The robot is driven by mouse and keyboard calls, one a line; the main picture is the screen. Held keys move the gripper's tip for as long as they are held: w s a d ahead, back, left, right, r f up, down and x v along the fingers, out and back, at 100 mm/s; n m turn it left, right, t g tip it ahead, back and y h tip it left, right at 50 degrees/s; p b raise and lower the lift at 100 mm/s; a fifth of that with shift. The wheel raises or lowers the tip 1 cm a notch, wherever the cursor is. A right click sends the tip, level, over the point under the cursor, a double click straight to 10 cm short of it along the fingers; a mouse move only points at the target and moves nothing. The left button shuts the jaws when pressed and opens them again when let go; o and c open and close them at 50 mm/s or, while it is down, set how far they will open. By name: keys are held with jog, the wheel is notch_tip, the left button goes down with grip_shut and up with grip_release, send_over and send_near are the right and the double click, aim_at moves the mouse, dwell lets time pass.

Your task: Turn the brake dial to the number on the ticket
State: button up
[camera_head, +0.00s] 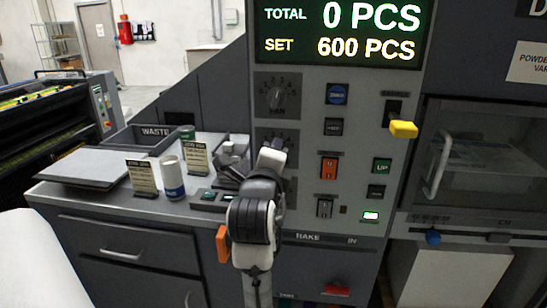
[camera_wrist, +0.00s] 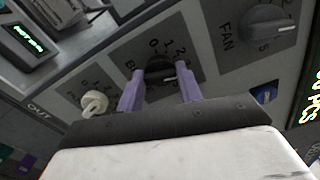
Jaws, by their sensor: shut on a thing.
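The brake dial (camera_wrist: 156,63) is a dark round knob on a grey plate, with small numbers along its upper side in the wrist view. My gripper (camera_wrist: 161,76) has its two purple fingers on either side of the knob and is shut on it. A light mark shows on the knob, but I cannot tell which number it points to. In the head view my arm covers most of this dial. Two small printed cards, a left one (camera_head: 143,178) and a right one (camera_head: 197,158), stand on the counter. Their print is too small to read.
The fan dial (camera_head: 277,96) sits above; it also shows in the wrist view (camera_wrist: 266,25). A pale knob (camera_wrist: 94,103) is on the other side. A yellow-handled lever (camera_head: 403,129) juts out at right. A can (camera_head: 172,180) and a waste tray (camera_head: 142,139) stand on the counter.

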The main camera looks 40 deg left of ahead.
jog(key=o, duration=1)
jog(key=shift+s, duration=0.15)
jog(key=shift+b+v, duration=4.2)
jog(key=shift+v, duration=2.6)
jog(key=shift+d, duration=0.1)
